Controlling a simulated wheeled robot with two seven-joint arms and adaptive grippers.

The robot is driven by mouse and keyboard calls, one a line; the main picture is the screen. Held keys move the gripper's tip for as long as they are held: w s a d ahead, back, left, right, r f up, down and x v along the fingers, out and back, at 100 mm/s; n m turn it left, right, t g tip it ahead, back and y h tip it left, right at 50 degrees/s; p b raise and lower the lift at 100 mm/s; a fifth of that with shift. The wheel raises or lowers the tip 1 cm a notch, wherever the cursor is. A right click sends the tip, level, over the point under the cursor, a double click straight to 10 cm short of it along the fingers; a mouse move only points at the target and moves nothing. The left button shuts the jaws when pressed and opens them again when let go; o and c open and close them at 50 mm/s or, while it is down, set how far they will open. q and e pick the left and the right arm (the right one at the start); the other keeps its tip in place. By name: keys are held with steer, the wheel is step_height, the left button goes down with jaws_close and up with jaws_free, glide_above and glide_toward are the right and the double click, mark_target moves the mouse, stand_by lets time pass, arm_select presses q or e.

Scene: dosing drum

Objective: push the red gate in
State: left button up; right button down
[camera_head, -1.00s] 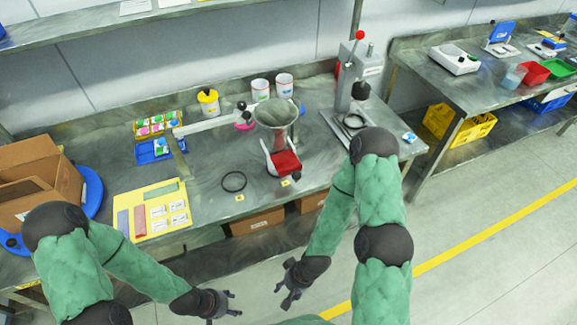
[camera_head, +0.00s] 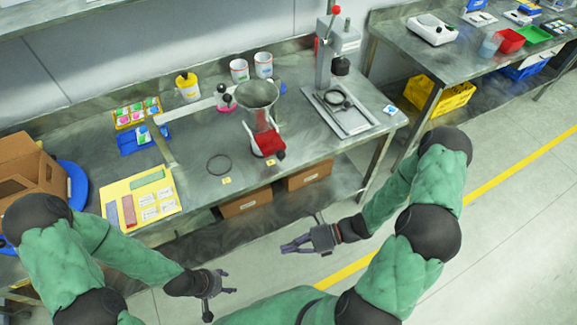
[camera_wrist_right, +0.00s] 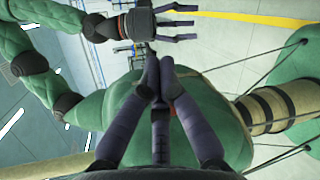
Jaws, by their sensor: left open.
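The red gate (camera_head: 268,142) sits at the front of the dosing unit, under the grey funnel (camera_head: 257,95) on the bench. Its dark front end points toward the bench's front edge. My right gripper (camera_head: 290,246) is in front of the bench, well short of the gate, with nothing in it. In the right wrist view its fingertips (camera_wrist_right: 161,72) come together. My left gripper (camera_head: 228,282) is open and empty, lower left, also away from the bench. It also shows at the top of the right wrist view (camera_wrist_right: 185,22).
A press (camera_head: 338,60) stands to the right. A yellow board (camera_head: 140,198) with cards and strips lies at the left. Cardboard boxes (camera_head: 245,202) sit under the bench.

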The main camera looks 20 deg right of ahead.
mark_target(277, 148)
steer(key=w+d+r+m+t+h, duration=0.1)
steer(key=w+d+r+m+t, duration=0.3)
steer(key=d+m+t, duration=0.25)
steer(key=w+d+r+m+t+h, duration=0.1)
steer(key=w+d+r+m+t, duration=0.4)
steer(key=d+m+t, duration=0.15)
steer(key=w+a+r+b, duration=0.1)
steer(key=w+a, duration=0.4)
steer(key=w, duration=0.6)
steer(key=shift+r+g, duration=0.3)
steer(key=shift+r, duration=0.1)
steer(key=shift+w, duration=0.1)
steer(key=w, duration=0.5)
steer(key=w+p, duration=0.1)
steer(key=w, duration=0.1)
steer(key=shift+w+a, duration=0.3)
steer(key=shift+a, duration=0.05)
steer(key=shift+w, duration=0.35)
